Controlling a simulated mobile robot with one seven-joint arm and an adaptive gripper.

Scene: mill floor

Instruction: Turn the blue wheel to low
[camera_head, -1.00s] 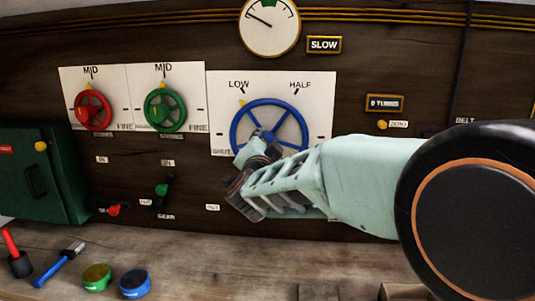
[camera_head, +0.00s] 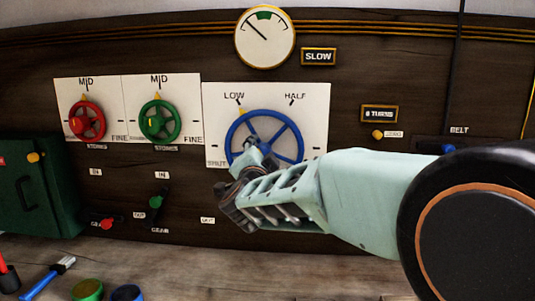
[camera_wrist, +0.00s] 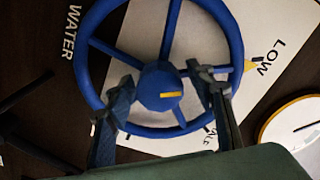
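The blue wheel (camera_head: 232,133) is mounted on a white plate (camera_head: 315,108) marked LOW, HALF and SHUT. A yellow pointer (camera_head: 242,111) sits at the wheel's upper left rim, next to the LOW tick. In the wrist view the blue wheel (camera_wrist: 232,35) fills the upper middle, with a yellow bar on its hub and the LOW label (camera_wrist: 272,58) at right. My gripper (camera_wrist: 165,85) is open, one finger on either side of the hub, reaching in over the rim. Whether the fingers touch the spokes is hard to tell. In the head view my gripper (camera_head: 252,160) covers the wheel's lower left.
Red (camera_head: 87,121) and green (camera_head: 160,121) wheels are at left. A gauge (camera_head: 265,37) and a SLOW sign (camera_head: 318,57) are above. A green box (camera_head: 35,190) stands at far left. Small levers sit below. A brush (camera_head: 52,275) and pots lie on the bench.

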